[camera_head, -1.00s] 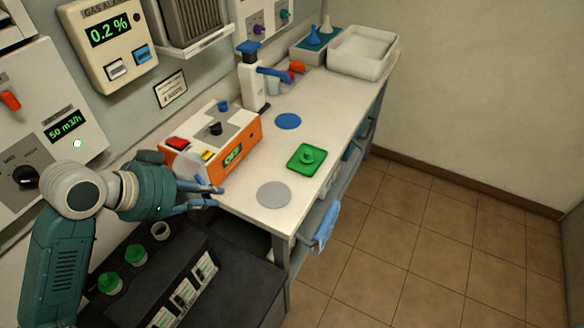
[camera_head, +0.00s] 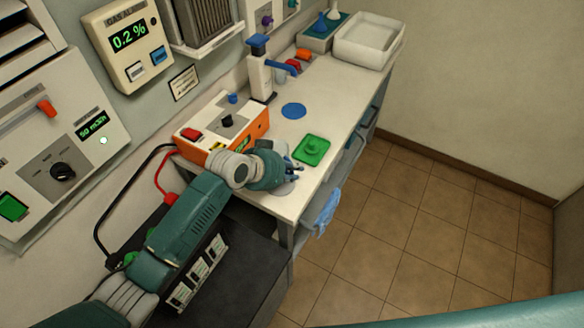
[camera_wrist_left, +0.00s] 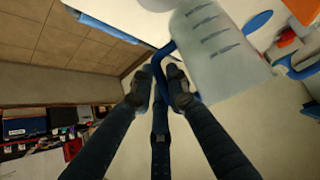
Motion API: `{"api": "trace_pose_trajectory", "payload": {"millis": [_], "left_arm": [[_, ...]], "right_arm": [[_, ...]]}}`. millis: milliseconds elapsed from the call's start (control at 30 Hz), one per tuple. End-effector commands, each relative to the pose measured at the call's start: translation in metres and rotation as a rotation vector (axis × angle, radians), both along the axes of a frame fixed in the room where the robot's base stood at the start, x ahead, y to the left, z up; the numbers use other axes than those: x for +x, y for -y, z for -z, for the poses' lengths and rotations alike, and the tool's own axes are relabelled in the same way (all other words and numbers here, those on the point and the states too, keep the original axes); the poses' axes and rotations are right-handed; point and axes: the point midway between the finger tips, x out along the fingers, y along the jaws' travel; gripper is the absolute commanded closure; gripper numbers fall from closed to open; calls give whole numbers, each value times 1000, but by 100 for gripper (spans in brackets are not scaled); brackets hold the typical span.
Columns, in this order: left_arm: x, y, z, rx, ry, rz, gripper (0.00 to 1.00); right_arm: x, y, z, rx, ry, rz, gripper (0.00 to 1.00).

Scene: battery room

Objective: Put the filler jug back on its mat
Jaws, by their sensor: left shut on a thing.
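My left gripper (camera_head: 290,172) is over the front part of the bench, beside the green square tray. In the left wrist view its fingers (camera_wrist_left: 162,82) are shut on the blue handle of the filler jug (camera_wrist_left: 215,50), a translucent vessel with dark level marks. In the head view the hand and wrist hide most or all of the jug. A grey round mat (camera_head: 284,190) lies under the hand, partly covered by it. A blue round mat (camera_head: 293,110) lies bare farther back. I cannot tell whether the jug touches the bench.
The green tray (camera_head: 311,150) with a green cap is close to the hand. The orange-sided charger box (camera_head: 222,130) stands behind my wrist. A white dispenser (camera_head: 260,75) and white tub (camera_head: 366,42) are farther back. A blue cloth (camera_head: 325,210) hangs at the bench's front edge.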

Motion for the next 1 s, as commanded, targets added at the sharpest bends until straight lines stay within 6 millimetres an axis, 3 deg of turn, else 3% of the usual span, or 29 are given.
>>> {"api": "trace_pose_trajectory", "payload": {"millis": [233, 600, 1000], "left_arm": [[-1, 0, 22, -1, -2, -1, 100], [0, 0, 61, 0, -1, -1, 100], [0, -1, 64, 0, -1, -1, 100]], "right_arm": [[-2, -5, 14, 6, -2, 0, 100], [-2, -5, 52, 5, -3, 0, 100], [-2, -3, 55, 3, -2, 1, 100]]}}
